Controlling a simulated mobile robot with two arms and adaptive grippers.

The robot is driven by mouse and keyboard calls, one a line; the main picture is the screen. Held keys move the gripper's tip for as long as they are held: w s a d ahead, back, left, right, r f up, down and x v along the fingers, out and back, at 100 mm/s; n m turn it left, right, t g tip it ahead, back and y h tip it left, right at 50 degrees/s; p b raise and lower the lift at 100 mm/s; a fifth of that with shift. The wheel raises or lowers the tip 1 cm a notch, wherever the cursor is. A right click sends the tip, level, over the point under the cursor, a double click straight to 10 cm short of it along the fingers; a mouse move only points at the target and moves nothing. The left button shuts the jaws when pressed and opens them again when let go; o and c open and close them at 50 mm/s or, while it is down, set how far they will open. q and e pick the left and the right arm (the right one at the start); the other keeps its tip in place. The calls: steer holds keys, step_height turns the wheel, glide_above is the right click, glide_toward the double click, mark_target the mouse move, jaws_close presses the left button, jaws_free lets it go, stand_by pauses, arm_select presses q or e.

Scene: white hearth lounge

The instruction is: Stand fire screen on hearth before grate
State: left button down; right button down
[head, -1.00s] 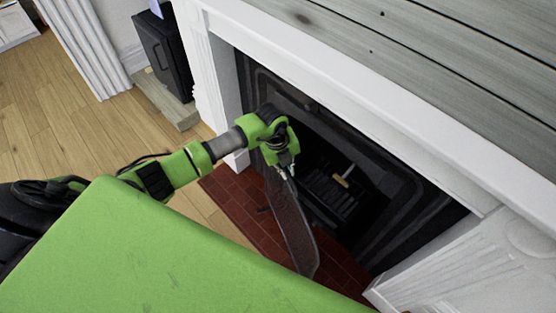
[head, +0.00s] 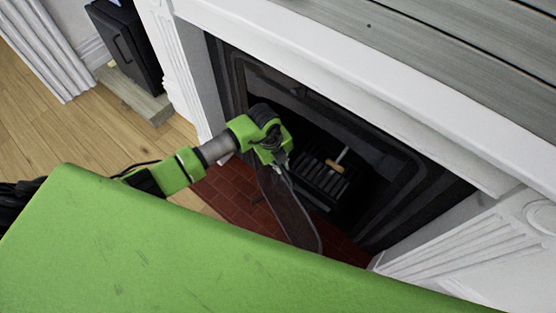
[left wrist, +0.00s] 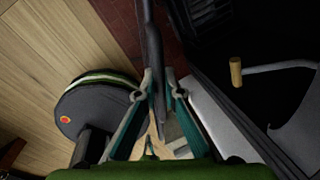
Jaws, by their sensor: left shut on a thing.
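The dark mesh fire screen (head: 289,216) hangs from my left gripper (head: 279,163), over the red tiled hearth (head: 230,188) in front of the fireplace opening. My left gripper is shut on the screen's top edge; in the left wrist view, the screen's dark edge (left wrist: 151,50) runs between the fingers (left wrist: 156,92). I cannot tell whether the screen's lower edge touches the tiles. The black grate (head: 318,178) sits inside the opening, just right of the screen. My right gripper is not in view.
A tool with a wooden handle (head: 334,166) lies at the grate. White mantel surround (head: 420,125) frames the opening. A black box-like unit (head: 126,45) stands at the back left. Wooden floor (head: 70,130) is open at left. My green body covers the lower foreground.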

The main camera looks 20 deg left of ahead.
arm_select(q)
steer(key=shift+r, duration=0.15)
steer(key=c, duration=2.2)
jaws_free()
steer(key=shift+s+f, duration=0.2)
steer(key=shift+s, duration=0.05)
steer(key=shift+o, duration=0.2)
step_height(320, 180, up, 12)
steer(key=s+a, duration=0.1)
steer(key=shift+s+a, duration=0.25)
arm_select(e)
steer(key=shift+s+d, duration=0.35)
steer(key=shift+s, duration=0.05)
